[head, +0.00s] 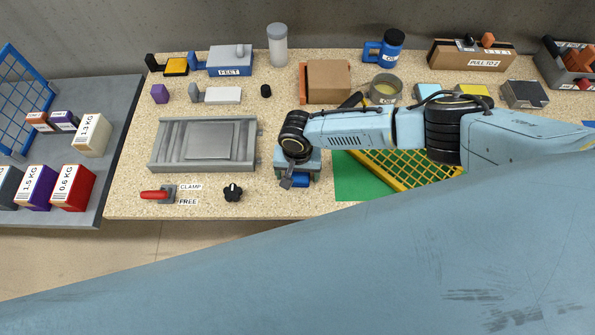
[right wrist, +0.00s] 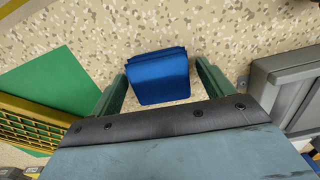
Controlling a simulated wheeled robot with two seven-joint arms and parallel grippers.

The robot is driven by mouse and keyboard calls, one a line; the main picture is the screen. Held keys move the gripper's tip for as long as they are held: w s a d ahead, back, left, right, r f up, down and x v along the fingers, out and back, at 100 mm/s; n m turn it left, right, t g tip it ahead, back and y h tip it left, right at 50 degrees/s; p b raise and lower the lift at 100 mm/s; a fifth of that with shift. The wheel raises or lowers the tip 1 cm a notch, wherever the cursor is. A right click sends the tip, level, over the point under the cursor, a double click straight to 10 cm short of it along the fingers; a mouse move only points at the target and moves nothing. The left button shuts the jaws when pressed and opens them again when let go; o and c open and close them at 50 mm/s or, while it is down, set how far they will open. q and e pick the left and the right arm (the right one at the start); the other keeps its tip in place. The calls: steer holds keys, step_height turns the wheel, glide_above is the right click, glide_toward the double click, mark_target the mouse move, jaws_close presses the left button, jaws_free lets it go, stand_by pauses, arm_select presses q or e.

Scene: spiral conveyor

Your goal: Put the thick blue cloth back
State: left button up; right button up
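The thick blue cloth (right wrist: 158,77) is a folded blue pad lying on the speckled tabletop. In the head view a bit of the cloth (head: 300,181) shows below my right gripper, which hides the rest. My right gripper (head: 298,172) points down over it, left of the green mat. In the right wrist view my right gripper (right wrist: 163,74) is open, with one green finger on each side of the cloth. Narrow gaps show between cloth and fingers, so it is not gripped. My left gripper is not in view.
A grey framed plate (head: 165,150) lies to the left, a black knob (head: 233,193) nearer the front. Right are a green mat (head: 350,188) and yellow grating (head: 415,174), partly under my arm. A brown box (head: 328,82) and a tin (head: 386,88) stand behind.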

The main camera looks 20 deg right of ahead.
steer(key=shift+b, duration=0.3)
steer(key=shift+r, duration=0.2)
step_height(320, 180, up, 13)
steer(key=p, duration=0.2)
steer(key=shift+w+a, duration=0.3)
steer(key=shift+w, duration=0.05)
